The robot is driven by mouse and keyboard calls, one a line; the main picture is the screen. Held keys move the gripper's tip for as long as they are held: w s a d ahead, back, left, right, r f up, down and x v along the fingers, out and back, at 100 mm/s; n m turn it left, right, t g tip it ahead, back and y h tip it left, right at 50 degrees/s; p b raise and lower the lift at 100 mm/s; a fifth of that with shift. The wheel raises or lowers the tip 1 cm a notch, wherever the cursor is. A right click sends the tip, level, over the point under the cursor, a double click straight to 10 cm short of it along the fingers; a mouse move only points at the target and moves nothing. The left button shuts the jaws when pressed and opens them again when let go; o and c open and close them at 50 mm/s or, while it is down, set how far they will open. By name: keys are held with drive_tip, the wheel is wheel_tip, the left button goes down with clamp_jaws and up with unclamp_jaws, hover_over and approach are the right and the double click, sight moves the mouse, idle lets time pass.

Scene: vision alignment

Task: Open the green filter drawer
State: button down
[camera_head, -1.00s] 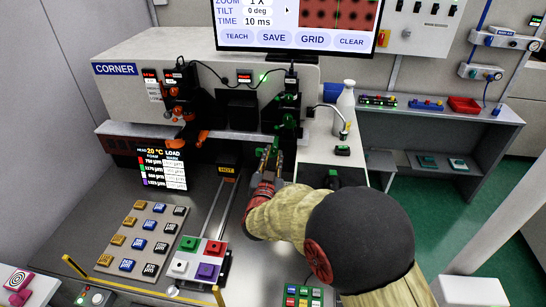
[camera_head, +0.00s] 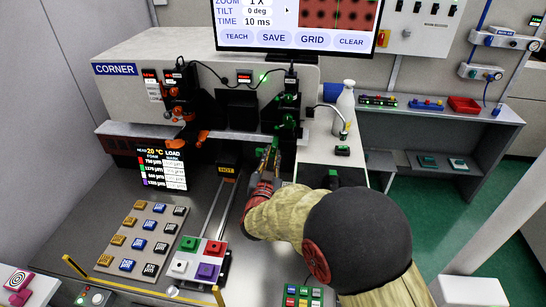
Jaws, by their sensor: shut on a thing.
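The green filter drawer seems to be part of the green fittings (camera_head: 286,120) on the right-hand dark unit of the machine. My gripper (camera_head: 270,150) reaches up to the lower end of these fittings, with its fingers at the lowest green part. It is shut on a green part there, most likely the drawer's handle. The fingers and my arm hide much of the drawer, so I cannot tell how far it is out. A matching unit with orange fittings (camera_head: 187,135) stands to the left.
A white bottle (camera_head: 345,106) stands right of the green unit. Below are a tray of small blocks (camera_head: 145,240) and a plate with green, red, white and purple squares (camera_head: 201,258). A monitor (camera_head: 297,25) hangs above. A yellow rail (camera_head: 140,288) runs along the front.

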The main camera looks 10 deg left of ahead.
drive_tip(key=a, duration=0.6)
drive_tip(key=shift+s+a, duration=0.15)
drive_tip(key=c, duration=1.7)
unclamp_jaws()
drive_tip(key=s, duration=1.2)
drive_tip(key=shift+d, duration=0.35)
